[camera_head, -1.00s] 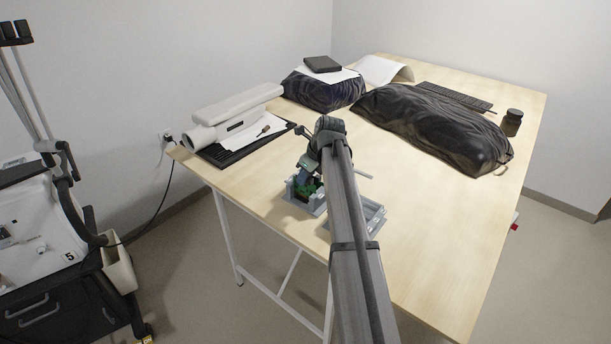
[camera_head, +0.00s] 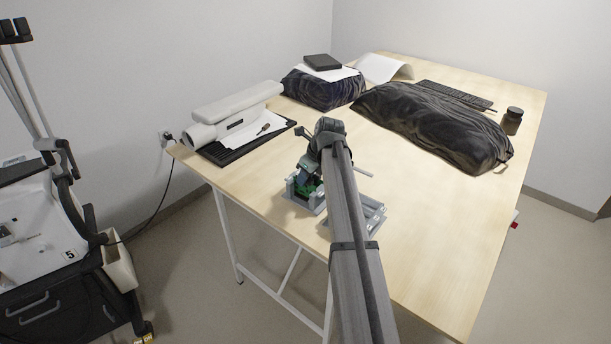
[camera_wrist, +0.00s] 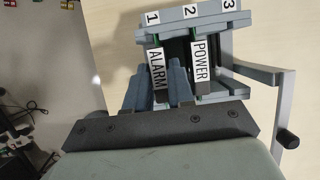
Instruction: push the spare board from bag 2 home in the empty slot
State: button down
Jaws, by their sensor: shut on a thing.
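A grey rack (camera_wrist: 180,26) marked 1, 2 and 3 fills the top of the wrist view. In the head view the rack (camera_head: 303,198) stands near the table's front edge, with green board parts showing. A board labelled ALARM (camera_wrist: 156,68) stands in line with mark 1. A board labelled POWER (camera_wrist: 200,62) stands beside it, by mark 2. My gripper (camera_wrist: 160,84) has its blue fingers on both sides of the ALARM board and is shut on it. The lower part of that board and its depth in the slot are hidden. Bag 2 is not identifiable.
A grey lever with a black knob (camera_wrist: 287,139) sticks out right of the rack. A grey frame (camera_head: 372,218) lies right of the rack, partly behind my arm. Black bags (camera_head: 435,125), a dark jar (camera_head: 512,121) and a white device (camera_head: 235,112) stand farther back. The right table area is bare.

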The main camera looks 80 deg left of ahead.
jog(key=shift+f, duration=0.35)
dwell(0.3)
jog(key=c, duration=0.9)
grip_release()
jog(key=shift+r, duration=0.1)
jog(key=shift+r, duration=3.4)
